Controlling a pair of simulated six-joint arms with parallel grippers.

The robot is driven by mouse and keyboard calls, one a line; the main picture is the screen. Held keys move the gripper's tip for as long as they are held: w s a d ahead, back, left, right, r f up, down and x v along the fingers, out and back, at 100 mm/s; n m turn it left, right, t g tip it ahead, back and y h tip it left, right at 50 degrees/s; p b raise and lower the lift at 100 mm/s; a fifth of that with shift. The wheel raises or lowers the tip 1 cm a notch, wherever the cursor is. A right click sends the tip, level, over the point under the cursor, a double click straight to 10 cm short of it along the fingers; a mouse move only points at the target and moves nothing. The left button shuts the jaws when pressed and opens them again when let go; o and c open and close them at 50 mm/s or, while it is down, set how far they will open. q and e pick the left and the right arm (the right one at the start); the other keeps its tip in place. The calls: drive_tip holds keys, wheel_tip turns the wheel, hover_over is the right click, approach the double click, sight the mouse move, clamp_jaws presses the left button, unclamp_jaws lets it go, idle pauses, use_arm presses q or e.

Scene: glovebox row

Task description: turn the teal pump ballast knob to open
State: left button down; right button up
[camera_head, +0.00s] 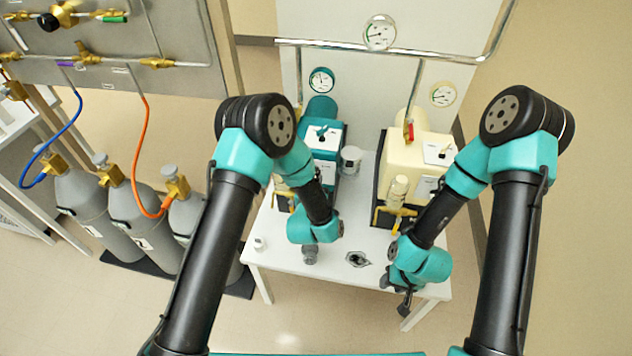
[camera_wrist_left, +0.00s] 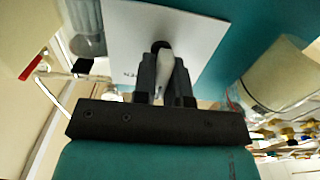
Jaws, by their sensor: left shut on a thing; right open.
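The teal pump (camera_head: 322,158) stands on the left of the white table, partly covered by my left arm. In the left wrist view a white plate (camera_wrist_left: 193,30) is fixed to a teal surface, with part of a printed label ending in N. The ballast knob (camera_wrist_left: 165,66), a pale bar with a dark round end, stands out from this plate. My left gripper (camera_wrist_left: 164,88) is shut on the knob, one finger on each side. In the head view its fingers are hidden. My right gripper (camera_head: 404,297) is open and empty near the table's front right.
A cream pump (camera_head: 415,153) stands on the right. A clear jar (camera_head: 350,158) is between the pumps. Gauges (camera_head: 380,33) and pipes are behind. Several gas cylinders (camera_head: 97,210) stand at left. The table's front middle (camera_head: 300,275) is mostly free.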

use_arm(q)
drive_tip(key=shift+m, duration=0.5)
drive_tip(key=shift+d+m, duration=0.15)
drive_tip(key=shift+m, duration=2.35)
drive_tip(key=shift+f, duration=0.1)
drive_tip(key=c, duration=1.2)
unclamp_jaws()
drive_tip(key=shift+o, duration=0.2)
drive_tip(key=shift+s, duration=0.1)
